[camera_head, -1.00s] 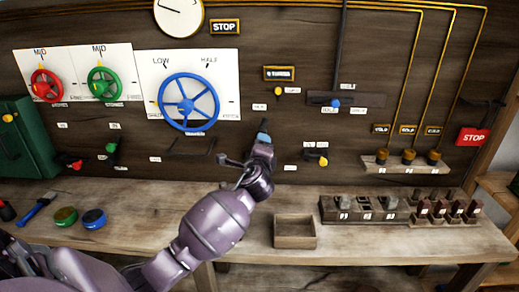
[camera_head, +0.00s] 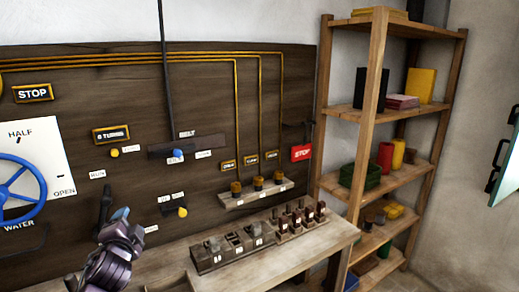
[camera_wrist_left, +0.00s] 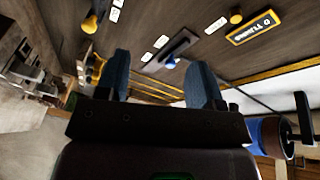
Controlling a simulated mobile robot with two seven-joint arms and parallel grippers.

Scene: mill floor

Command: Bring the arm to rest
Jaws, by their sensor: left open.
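My left gripper (camera_head: 119,217) shows at the lower left of the head view, in front of the wall panel. Its arm comes up from the bottom edge. In the left wrist view its two bluish fingers (camera_wrist_left: 160,78) stand apart with nothing held between them. A yellow knob (camera_head: 182,212) on the panel is a little to the right of the gripper in the head view. Whether the fingers touch the panel cannot be told. My right gripper is not in view.
The dark wooden panel (camera_head: 90,75) carries a blue wheel (camera_head: 18,186), a belt lever (camera_head: 175,156) and a red stop sign (camera_head: 301,153). The bench (camera_head: 320,243) holds a block rack (camera_head: 235,243). A wooden shelf (camera_head: 395,116) stands at right.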

